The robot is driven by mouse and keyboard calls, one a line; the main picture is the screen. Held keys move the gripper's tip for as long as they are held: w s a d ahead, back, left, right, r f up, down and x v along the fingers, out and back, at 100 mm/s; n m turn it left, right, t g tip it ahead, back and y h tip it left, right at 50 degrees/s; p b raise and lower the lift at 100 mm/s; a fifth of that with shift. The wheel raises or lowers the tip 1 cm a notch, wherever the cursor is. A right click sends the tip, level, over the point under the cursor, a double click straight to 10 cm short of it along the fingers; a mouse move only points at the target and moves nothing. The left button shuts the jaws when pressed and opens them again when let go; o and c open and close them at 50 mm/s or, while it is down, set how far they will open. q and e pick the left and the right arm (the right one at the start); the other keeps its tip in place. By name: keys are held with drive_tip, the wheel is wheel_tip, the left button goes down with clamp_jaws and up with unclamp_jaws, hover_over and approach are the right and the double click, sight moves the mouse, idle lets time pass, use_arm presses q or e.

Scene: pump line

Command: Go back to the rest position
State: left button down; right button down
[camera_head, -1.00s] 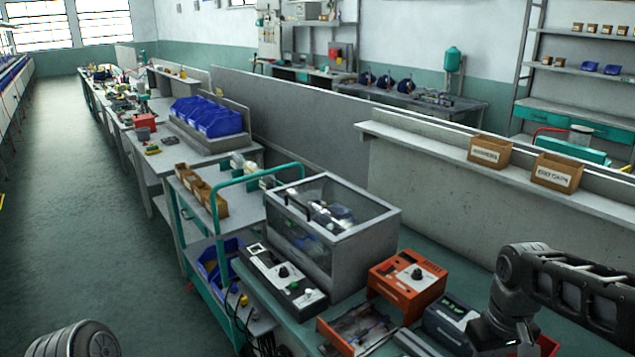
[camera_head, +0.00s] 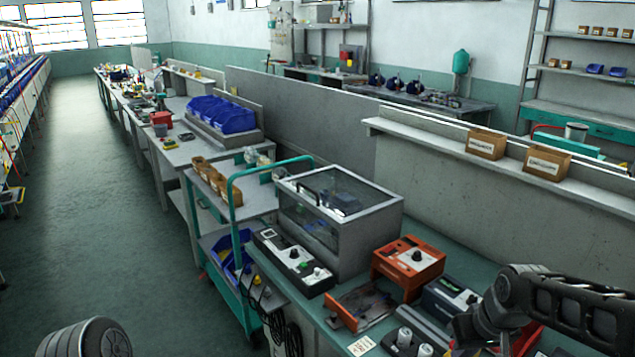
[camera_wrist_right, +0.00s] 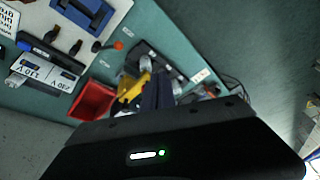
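My right arm (camera_head: 560,300) reaches in from the right in the head view, above the near bench's right end. My right gripper shows in the right wrist view as two dark fingers (camera_wrist_right: 158,92) close together, with nothing visible between them. Below them in that view are a green bench top, a red bin (camera_wrist_right: 92,101) and a yellow part (camera_wrist_right: 132,90). Of my left arm, only a rounded grey link (camera_head: 92,338) shows at the bottom left of the head view. My left gripper is out of view.
The near green bench (camera_head: 300,318) carries a clear-lidded grey box (camera_head: 340,225), an orange device (camera_head: 408,262) and a black control box (camera_head: 292,262). A green-framed trolley (camera_head: 232,262) stands at its left. The floor aisle (camera_head: 100,220) on the left is clear.

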drive_tip(key=s+a+f+m+t+y, duration=0.1)
drive_tip(key=a+f, duration=0.6)
drive_tip(key=f, duration=0.3)
drive_tip(key=s+a+f+m+y, duration=0.1)
drive_tip(key=a+f, duration=0.6)
drive_tip(key=f, duration=0.3)
drive_tip(key=s+a+f+g, duration=0.2)
drive_tip(key=s+f, duration=0.4)
drive_tip(key=s, duration=0.4)
drive_tip(key=s+a+f+g+y, duration=0.1)
drive_tip(key=s+a+f, duration=0.4)
drive_tip(key=s, duration=0.5)
wheel_tip(320, 180, down, 3)
drive_tip(key=shift+s+a+r+g, duration=0.15)
drive_tip(key=shift+r+g, duration=0.05)
drive_tip(key=shift+g, duration=0.3)
